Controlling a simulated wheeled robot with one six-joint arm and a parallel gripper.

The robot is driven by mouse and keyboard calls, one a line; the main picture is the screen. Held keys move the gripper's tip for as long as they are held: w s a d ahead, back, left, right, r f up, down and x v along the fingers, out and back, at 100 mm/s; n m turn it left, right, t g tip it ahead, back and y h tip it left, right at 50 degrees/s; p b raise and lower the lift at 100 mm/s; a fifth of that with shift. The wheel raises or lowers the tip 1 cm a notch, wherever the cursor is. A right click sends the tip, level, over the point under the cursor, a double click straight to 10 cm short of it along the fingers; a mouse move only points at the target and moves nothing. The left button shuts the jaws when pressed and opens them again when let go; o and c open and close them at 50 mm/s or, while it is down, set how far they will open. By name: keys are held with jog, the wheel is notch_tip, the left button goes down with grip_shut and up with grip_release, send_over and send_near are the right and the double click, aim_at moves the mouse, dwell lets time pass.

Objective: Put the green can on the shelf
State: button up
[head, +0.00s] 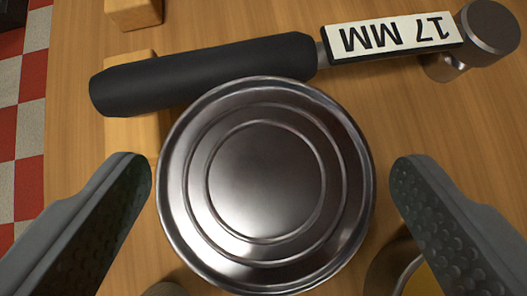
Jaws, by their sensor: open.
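A can (265,185) stands upright on the wooden surface in the middle of the head view. I see its round silver metal top from above; its side is hidden, so its colour does not show. My gripper (270,178) is open, with one grey finger to the left of the can and one to the right. A gap shows between each finger and the can's rim, so the gripper is not holding it. No shelf can be made out in this view.
A tool with a black handle (200,75) and a "17 MM" label (392,38) lies just beyond the can. Wooden blocks (133,12) are at the upper left. A round container (395,270) is partly hidden at lower right. A red and white checkered floor (30,130) shows past the left edge.

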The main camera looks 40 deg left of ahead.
jog(key=shift+x, duration=2)
jog(key=shift+s, duration=0.1)
jog(key=c, duration=1.3)
jog(key=shift+c, duration=0.4)
jog(key=shift+r, duration=0.1)
